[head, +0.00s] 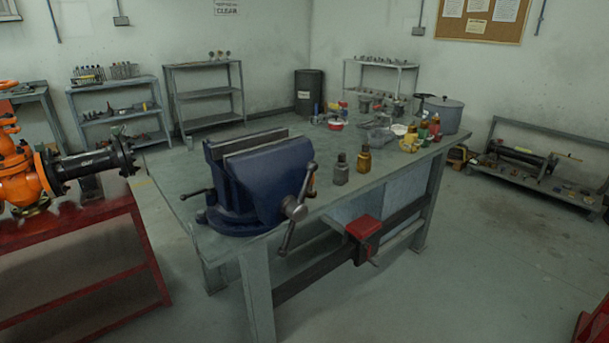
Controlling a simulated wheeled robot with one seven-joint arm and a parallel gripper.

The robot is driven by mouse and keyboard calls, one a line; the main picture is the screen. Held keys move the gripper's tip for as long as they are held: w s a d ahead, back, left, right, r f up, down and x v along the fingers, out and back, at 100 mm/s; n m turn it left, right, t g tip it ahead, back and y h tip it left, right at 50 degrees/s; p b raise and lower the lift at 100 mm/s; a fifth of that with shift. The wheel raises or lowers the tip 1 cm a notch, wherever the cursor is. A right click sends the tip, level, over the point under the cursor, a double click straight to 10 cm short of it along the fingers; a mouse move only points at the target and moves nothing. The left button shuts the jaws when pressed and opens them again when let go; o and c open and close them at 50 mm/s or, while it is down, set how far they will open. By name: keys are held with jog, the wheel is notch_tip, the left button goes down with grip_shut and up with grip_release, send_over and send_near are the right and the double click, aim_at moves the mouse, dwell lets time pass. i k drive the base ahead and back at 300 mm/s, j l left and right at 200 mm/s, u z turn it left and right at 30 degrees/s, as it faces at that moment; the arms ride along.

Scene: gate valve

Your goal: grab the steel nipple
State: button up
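I cannot make out a steel nipple for certain in the head view. Small objects stand crowded at the far end of the workbench (232,270), too small to tell apart. An orange gate valve (22,172) with a black flanged pipe (88,163) on its right side sits over a red stand (75,232) at the left edge. The valve is partly cut off by the frame. My gripper is not in view.
A large blue vise (262,185) takes up the bench's near end. A dark bottle (340,170) and an amber bottle (364,160) stand right of it. A grey pot (445,116) stands at the far right corner. Shelves line the walls. Floor right of the bench (490,245) is clear.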

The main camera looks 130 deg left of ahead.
aim_at(341, 170)
jog(key=j+u, duration=0.1)
jog(key=u, duration=4.15)
jog(key=i+l, duration=1.25)
jog(key=i+j+u, duration=0.05)
jog(key=i, duration=0.05)
